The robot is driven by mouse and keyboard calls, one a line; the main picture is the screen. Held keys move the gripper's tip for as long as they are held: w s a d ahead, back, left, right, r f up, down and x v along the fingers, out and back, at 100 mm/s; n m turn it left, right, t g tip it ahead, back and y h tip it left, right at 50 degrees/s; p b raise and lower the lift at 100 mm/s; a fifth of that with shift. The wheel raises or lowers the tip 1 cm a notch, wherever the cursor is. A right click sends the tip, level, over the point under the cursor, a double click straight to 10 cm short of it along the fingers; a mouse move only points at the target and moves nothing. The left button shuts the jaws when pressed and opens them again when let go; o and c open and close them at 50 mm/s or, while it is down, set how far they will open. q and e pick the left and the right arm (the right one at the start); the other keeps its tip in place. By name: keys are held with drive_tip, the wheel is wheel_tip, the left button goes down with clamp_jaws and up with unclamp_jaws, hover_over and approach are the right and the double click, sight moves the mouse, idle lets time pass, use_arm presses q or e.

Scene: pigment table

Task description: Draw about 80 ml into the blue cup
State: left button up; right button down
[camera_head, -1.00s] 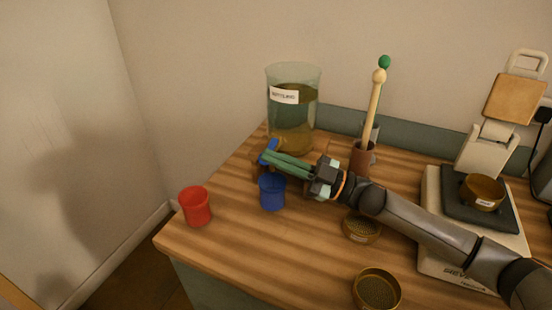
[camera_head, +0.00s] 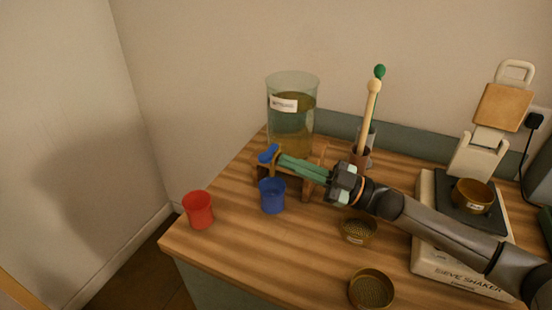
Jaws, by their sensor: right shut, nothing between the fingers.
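The blue cup (camera_head: 272,197) stands upright on the wooden table, in front of the glass dispenser jar (camera_head: 291,120). The jar holds yellowish liquid, carries a white label and sits on a wooden stand (camera_head: 318,152). A blue tap handle (camera_head: 268,153) shows at the jar's lower front, above and behind the cup. My right gripper (camera_head: 283,160) is shut and empty, its fingertips just right of the tap handle; I cannot tell whether they touch it. The liquid level inside the cup is hidden. My left gripper is not in view.
A red cup (camera_head: 198,210) stands near the table's left edge. Brass sieves (camera_head: 358,230) (camera_head: 371,289) lie under and in front of my right arm. A sieve shaker (camera_head: 435,258) stands at the right. A holder with tall rods (camera_head: 369,120) stands behind my wrist.

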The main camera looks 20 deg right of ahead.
drive_tip(key=shift+b+v, duration=0.35)
drive_tip(key=shift+v, duration=2.4)
drive_tip(key=shift+s+a+f, duration=0.1)
drive_tip(key=shift+s, duration=0.1)
